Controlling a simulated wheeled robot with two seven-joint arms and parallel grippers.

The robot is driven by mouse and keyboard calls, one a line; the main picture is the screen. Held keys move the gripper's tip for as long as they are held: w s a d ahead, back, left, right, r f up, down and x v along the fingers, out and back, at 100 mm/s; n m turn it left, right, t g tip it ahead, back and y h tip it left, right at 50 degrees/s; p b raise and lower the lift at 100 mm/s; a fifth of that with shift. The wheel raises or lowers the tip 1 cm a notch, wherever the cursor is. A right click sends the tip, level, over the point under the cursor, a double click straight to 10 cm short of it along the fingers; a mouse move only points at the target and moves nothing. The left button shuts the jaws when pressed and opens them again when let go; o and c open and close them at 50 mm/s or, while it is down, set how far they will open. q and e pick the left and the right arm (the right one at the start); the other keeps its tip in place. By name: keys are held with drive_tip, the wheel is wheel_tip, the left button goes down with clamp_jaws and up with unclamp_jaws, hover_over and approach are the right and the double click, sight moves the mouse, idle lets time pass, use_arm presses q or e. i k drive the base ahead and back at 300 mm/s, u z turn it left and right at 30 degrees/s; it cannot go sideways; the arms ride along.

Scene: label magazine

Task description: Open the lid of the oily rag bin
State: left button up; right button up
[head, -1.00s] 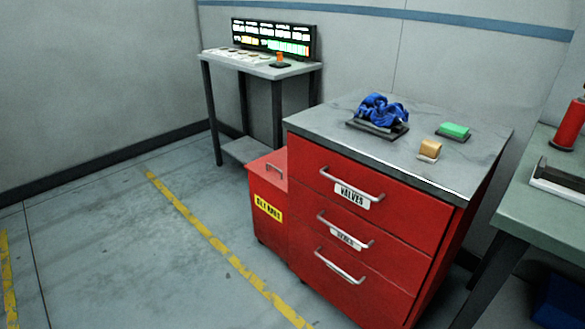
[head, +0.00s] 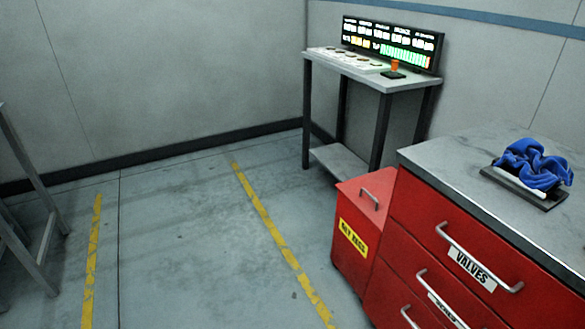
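The oily rag bin (head: 352,243) is a red box with a yellow label on its front. It stands on the floor against the left side of the red drawer cabinet. Neither of my grippers shows in the head view.
The red drawer cabinet (head: 455,240) fills the right, with a blue rag (head: 535,164) on its grey top. A narrow table (head: 371,77) with a lit display board (head: 391,44) stands behind the bin. Grey table legs (head: 30,185) are at the left. The floor (head: 185,240) between is clear.

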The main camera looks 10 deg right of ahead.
sight(390, 191)
drive_tip(key=u, duration=0.55)
drive_tip(key=i, duration=2.1)
drive_tip(key=z, duration=0.95)
drive_tip(key=i, duration=1.1)
drive_tip(key=z, duration=1.4)
drive_tip(key=i, duration=0.15)
drive_tip(key=z, duration=0.15)
